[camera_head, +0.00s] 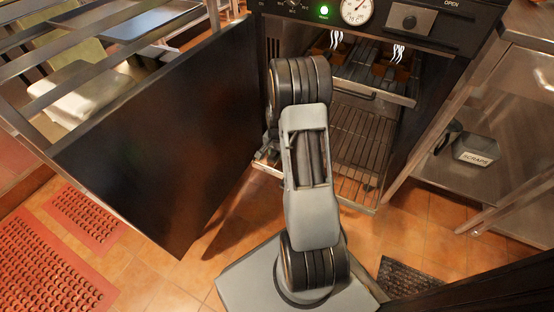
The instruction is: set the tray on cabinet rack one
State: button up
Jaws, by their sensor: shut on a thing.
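The cabinet (440,40) is open at the front. Its upper level holds dark pans or trays with brown food (392,72), and steam marks rise over them. A dark bar like a handle (352,91) runs along the front there; I cannot tell whether this is the task's tray. Below it a wire rack (352,150) sits at the cabinet opening, and its visible part looks bare. My gripper (268,148) is low by the rack's left front corner. Only a small dark part shows beside my arm. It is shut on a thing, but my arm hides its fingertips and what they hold.
The large black cabinet door (165,145) stands open on the left. A steel bench (490,120) with a scraps bin (476,149) is on the right. Red mats (45,265) lie at lower left. A dark mat (408,278) lies on the tiled floor at lower right.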

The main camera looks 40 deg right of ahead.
jog(key=f+b, duration=0.1)
jog(key=f, duration=0.1)
jog(key=f+b, duration=0.1)
jog(key=f, duration=0.1)
jog(key=shift+w+b, duration=0.3)
jog(key=shift+r, duration=0.1)
jog(key=o, duration=1.2)
notch_tip(320, 180, up, 12)
jog(key=p, duration=0.5)
jog(key=shift+f+p, duration=0.25)
jog(key=shift+p, duration=0.1)
jog(key=s+a+r+n+t, duration=0.1)
jog(key=s+a+r+n, duration=0.3)
jog(key=s+a+r, duration=0.1)
jog(key=s+a+r+n, duration=0.4)
jog(key=s+a+r, duration=0.1)
jog(key=a+r, duration=0.1)
jog(key=s+a+r+n+t, duration=0.1)
jog(key=s+a+r+n, duration=0.3)
jog(key=a, duration=0.4)
jog(key=shift+s+a+r+t, duration=0.1)
jog(key=shift+s+r+t, duration=0.25)
jog(key=shift+r, duration=0.55)
